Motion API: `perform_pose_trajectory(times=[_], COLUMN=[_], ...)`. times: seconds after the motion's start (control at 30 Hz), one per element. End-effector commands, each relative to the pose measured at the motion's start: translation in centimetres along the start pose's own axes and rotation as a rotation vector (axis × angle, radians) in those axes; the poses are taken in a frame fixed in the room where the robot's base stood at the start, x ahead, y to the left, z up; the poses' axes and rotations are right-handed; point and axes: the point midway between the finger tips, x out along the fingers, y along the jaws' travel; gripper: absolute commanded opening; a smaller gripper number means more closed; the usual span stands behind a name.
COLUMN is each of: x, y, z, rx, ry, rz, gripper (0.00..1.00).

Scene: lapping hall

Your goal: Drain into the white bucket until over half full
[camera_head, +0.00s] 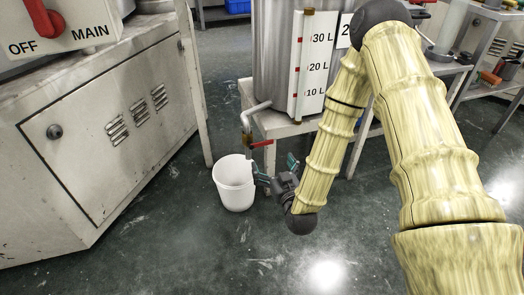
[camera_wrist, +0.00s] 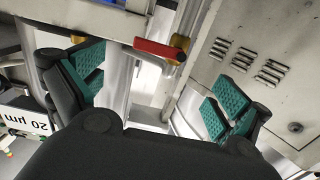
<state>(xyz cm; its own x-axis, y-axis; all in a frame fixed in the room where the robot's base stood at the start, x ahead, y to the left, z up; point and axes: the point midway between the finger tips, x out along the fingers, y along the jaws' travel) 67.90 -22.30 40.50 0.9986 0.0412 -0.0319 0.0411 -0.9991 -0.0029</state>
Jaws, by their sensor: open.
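The white bucket (camera_head: 234,192) stands upright on the floor beneath the tank's tap. Its visible inside is pale, and I cannot tell a liquid level. The brass valve (camera_head: 247,141) hangs at the end of a bent grey pipe from the metal tank (camera_head: 275,60). Its red handle (camera_head: 261,144) sticks out to the right. In the wrist view the red handle (camera_wrist: 158,49) and brass valve (camera_wrist: 180,43) lie beyond and between the fingers. My gripper (camera_head: 276,166) is open and empty, with teal pads, right of the bucket and below the handle. No stream is clearly visible.
A white gauge board (camera_head: 309,75) marked 10, 20 and 30 L fronts the tank, which stands on a metal table (camera_head: 285,127). A grey cabinet (camera_head: 110,130) with a red switch lever (camera_head: 43,18) stands at left. The floor in front of the bucket is clear.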

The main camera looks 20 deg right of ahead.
Motion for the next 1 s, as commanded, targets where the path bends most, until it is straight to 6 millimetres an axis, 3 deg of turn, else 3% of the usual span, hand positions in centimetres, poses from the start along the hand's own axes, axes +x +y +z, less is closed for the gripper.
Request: perform_pose_trajectory(times=[0.27,0.7,1.0], x=[1.8,8.6,11.0], y=[0.2,0.3,0.3], z=[-0.5,-0.6,-0.8], rx=[-0.003,-0.002,-0.002], ry=[0.038,0.035,0.033], rz=[0.008,0.008,0.007], gripper=[1.00,1.00,1.00])
